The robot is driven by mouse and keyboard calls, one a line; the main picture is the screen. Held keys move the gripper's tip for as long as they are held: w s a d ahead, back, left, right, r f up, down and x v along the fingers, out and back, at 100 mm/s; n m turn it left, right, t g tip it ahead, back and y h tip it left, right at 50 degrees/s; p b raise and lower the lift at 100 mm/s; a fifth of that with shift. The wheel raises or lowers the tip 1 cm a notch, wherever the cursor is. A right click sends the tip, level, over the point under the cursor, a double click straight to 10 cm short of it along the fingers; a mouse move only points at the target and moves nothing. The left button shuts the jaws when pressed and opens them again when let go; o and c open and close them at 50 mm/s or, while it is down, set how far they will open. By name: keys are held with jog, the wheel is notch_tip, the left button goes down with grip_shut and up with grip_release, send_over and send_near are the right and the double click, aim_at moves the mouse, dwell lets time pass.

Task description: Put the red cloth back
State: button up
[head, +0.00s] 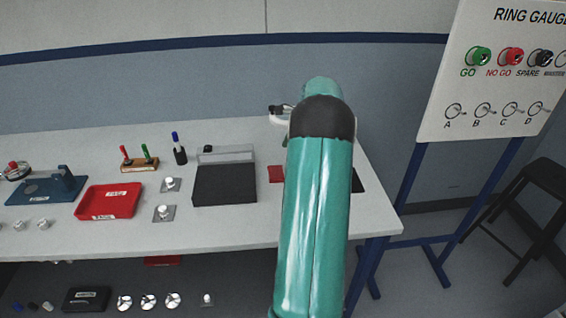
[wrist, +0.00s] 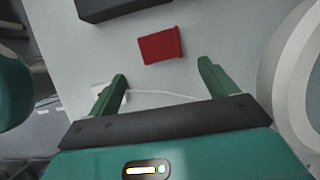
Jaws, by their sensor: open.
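The red cloth (head: 275,173) lies flat on the white table, just right of the dark grey block. In the head view my arm stands just right of it. In the wrist view the cloth (wrist: 160,46) lies beyond my fingertips, roughly between their lines. My gripper (wrist: 162,72) is open, its two green fingers apart with nothing between them. My arm hides most of the gripper in the head view.
The dark block (head: 224,184) stands beside the cloth. A red tray (head: 108,214), pen holder (head: 140,165) and blue fixture (head: 42,190) are farther left. A dark flat item (head: 357,182) lies right of my arm. A gauge board (head: 490,95) stands at right.

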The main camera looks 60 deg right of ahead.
jog(key=shift+v, duration=1.8)
jog(key=w+a+r+n+h, duration=0.15)
jog(key=a+r+n, duration=0.25)
jog(key=a, duration=0.6)
jog(key=w+a+r+n, duration=0.2)
jog(key=a+r+n, duration=0.25)
jog(key=a, duration=0.55)
jog(key=w+a+r+n+h, duration=0.15)
jog(key=a+r+n, duration=0.3)
jog(key=a, duration=0.55)
jog(key=s+a+f+n+t, duration=0.1)
jog(key=s+a+n, duration=0.6)
jog(key=a, duration=0.4)
jog(key=s+a+f+n+t, duration=0.1)
jog(key=s+a+n, duration=0.6)
jog(key=a, duration=0.5)
jog(key=shift+s+a+n, duration=0.15)
jog(key=shift+s+n, duration=0.2)
jog(key=shift+n, duration=0.05)
